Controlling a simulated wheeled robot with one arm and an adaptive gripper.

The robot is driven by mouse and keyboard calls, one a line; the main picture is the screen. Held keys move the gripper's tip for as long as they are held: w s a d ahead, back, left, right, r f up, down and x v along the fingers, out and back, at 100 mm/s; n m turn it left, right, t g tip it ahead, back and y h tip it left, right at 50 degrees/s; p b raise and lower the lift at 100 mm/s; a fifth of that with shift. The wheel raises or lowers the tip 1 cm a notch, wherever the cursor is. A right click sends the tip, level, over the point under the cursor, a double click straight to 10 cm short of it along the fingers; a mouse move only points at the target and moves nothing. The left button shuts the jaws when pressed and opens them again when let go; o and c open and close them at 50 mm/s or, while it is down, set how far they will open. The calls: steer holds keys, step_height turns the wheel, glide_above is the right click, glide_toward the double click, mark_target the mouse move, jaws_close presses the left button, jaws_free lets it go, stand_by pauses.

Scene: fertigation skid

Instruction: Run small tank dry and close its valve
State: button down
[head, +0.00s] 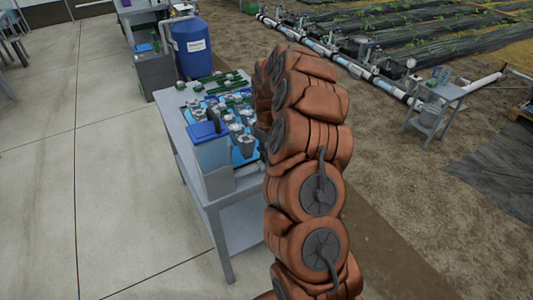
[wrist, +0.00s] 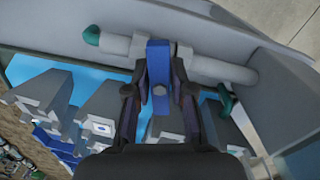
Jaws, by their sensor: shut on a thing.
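The small tank (head: 213,158) stands on the near corner of the grey table in the head view. It is a pale, see-through box with a blue lid; I cannot tell its liquid level. In the wrist view my gripper (wrist: 159,90) is shut on the blue valve handle (wrist: 158,60). The handle lies across a pale grey pipe (wrist: 215,68), with its long side pointing along my fingers. A dark green cap (wrist: 92,37) sits at the pipe's left end. In the head view my arm hides the gripper and the valve.
The grey table (head: 224,207) holds several grey fittings and green parts on a blue mat. A large blue barrel (head: 192,50) stands behind it. In the wrist view grey blocks (wrist: 42,95) lie close below the pipe on both sides. Open concrete floor is at the left.

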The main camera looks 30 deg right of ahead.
steer(key=n, duration=1.6)
steer(key=shift+p, duration=0.35)
steer(key=c, duration=0.9)
jaws_free()
steer(key=shift+c, duration=0.2)
steer(key=shift+r+p, duration=0.95)
steer(key=shift+r, duration=4.05)
